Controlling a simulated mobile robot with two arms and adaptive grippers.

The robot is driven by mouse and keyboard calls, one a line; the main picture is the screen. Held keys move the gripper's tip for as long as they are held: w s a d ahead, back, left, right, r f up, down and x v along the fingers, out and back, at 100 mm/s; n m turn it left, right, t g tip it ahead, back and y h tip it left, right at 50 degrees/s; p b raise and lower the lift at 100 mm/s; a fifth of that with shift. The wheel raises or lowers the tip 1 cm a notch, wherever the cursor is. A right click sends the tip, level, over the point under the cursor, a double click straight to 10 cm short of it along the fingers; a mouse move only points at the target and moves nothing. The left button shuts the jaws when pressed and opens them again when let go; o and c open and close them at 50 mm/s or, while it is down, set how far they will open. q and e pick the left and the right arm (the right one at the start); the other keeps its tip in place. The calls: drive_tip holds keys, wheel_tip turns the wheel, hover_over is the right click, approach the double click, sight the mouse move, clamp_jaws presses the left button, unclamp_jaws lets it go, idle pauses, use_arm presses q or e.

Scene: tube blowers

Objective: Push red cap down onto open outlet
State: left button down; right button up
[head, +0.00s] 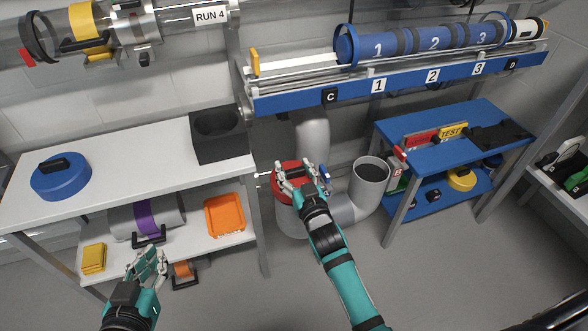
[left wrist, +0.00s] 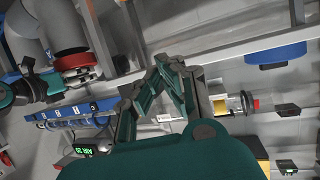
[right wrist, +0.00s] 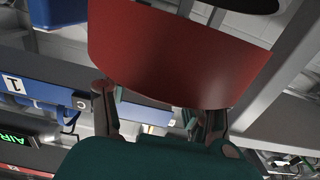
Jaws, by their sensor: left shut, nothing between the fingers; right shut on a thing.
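The red cap (head: 283,168) is at the upper end of a grey upright pipe (head: 288,222), in the middle of the head view. My right gripper (head: 296,177) is shut on the cap from above. In the right wrist view the cap (right wrist: 180,50) fills the upper middle, in front of the fingers. In the left wrist view the cap (left wrist: 78,62) lines up with the pipe's dark rim (left wrist: 68,51); I cannot tell whether it is fully seated. The pipe's mouth is hidden. My left gripper (head: 150,262) is shut and empty, at lower left, away from the cap.
An open grey elbow pipe (head: 371,168) stands right of the cap. A white bench (head: 120,180) with a blue lid (head: 60,178) and black block (head: 220,140) is at left. A blue table (head: 470,112) is at right. A blue rail (head: 400,85) runs behind.

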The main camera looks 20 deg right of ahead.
sight(294, 182)
use_arm(q)
drive_tip(key=shift+w+r, duration=0.1)
drive_tip(key=shift+r, duration=0.05)
use_arm(e)
drive_tip(key=shift+f, duration=0.1)
use_arm(q)
drive_tip(key=shift+w+d+r+t+h+b, duration=0.15)
drive_tip(key=shift+w+d+r+t+b, duration=0.1)
drive_tip(key=shift+r+t, duration=0.4)
drive_tip(key=shift+w+d+r+t+h+b, duration=0.2)
drive_tip(key=shift+r+t, duration=0.25)
drive_tip(key=shift+r, duration=0.25)
use_arm(e)
drive_tip(key=shift+f, duration=0.5)
drive_tip(key=shift+f, duration=0.45)
use_arm(q)
drive_tip(key=r, duration=0.1)
drive_tip(key=r+t, duration=0.2)
drive_tip(key=shift+w+d+r+h+b, duration=0.15)
drive_tip(key=shift+w+d+h+b, duration=0.1)
drive_tip(key=shift+w+b, duration=0.05)
use_arm(e)
drive_tip(key=shift+f, duration=0.1)
use_arm(q)
drive_tip(key=shift+d+r, duration=0.1)
drive_tip(key=shift+r, duration=0.3)
use_arm(e)
drive_tip(key=shift+f, duration=0.15)
